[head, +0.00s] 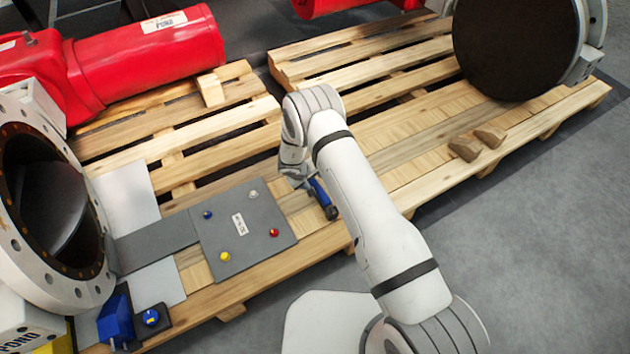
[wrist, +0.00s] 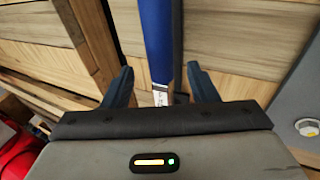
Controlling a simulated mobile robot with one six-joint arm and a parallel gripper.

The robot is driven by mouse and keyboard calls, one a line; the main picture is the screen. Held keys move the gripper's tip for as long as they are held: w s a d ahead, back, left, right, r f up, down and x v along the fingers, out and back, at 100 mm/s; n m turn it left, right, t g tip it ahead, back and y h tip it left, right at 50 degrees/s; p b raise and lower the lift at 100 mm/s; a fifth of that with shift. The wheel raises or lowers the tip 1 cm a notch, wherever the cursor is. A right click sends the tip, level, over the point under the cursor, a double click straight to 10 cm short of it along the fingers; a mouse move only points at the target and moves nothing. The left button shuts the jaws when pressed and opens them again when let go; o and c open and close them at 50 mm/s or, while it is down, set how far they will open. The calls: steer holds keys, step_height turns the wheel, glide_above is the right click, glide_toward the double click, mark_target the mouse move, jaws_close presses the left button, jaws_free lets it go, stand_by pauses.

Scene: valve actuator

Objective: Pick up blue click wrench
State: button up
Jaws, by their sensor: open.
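The blue click wrench (head: 321,196) lies on the wooden pallet, just right of the grey board, with its dark end toward the front edge. In the wrist view the blue handle (wrist: 157,40) runs down from the top edge between my fingers, and a pale marked section shows below it. My gripper (wrist: 160,86) is open, one finger on each side of the wrench, with a gap on both sides. In the head view my gripper is mostly hidden by my arm, close to the wrench. Whether the fingertips are level with the handle is unclear.
A grey board (head: 240,228) with coloured knobs lies left of the wrench. A large flanged valve (head: 50,215) stands at the left, and a red actuator (head: 150,62) lies behind. Wooden chocks (head: 465,148) sit at right. The pallet (head: 430,165) has open gaps between slats.

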mark_target(313, 181)
steer(key=b+x, duration=0.2)
steer(key=x, duration=0.2)
steer(key=shift+w+f, duration=0.2)
steer(key=shift+f, duration=0.15)
steer(key=shift+r, duration=0.1)
jaws_close()
